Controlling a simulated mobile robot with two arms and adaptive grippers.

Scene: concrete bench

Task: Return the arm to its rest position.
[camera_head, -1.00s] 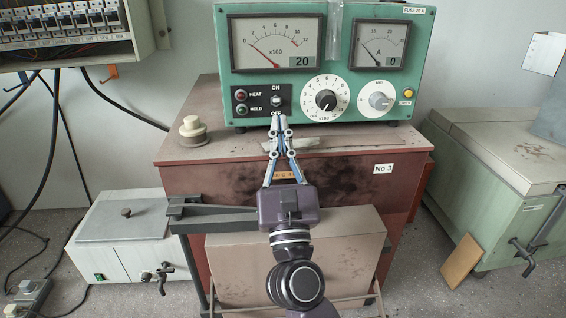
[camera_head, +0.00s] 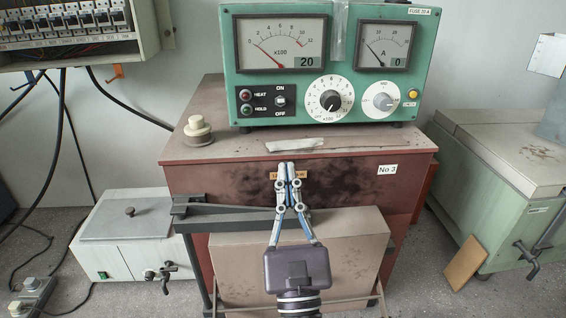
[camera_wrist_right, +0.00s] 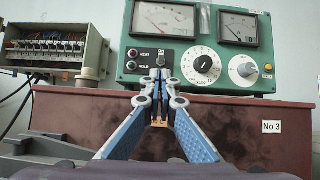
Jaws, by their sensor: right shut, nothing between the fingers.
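My right gripper (camera_head: 290,166) is shut and empty in the head view. It is in front of the reddish-brown furnace box (camera_head: 350,182), with its fingertips below the top edge and over part of the orange label. In the right wrist view the gripper (camera_wrist_right: 159,76) also shows, its blue fingers together and pointing at the furnace and the green control unit. The green control unit (camera_head: 312,110) stands on the furnace with its toggle switch (camera_head: 280,101) in plain sight between ON and OFF. My left gripper is in neither view.
A dark metal bar (camera_head: 225,219) and a beige panel (camera_head: 345,250) lie low in front of the furnace. A cream knob (camera_head: 197,129) sits on its top left. A white box (camera_head: 120,240) stands left, a pale green cabinet (camera_head: 490,205) right. A breaker box (camera_head: 75,30) hangs upper left.

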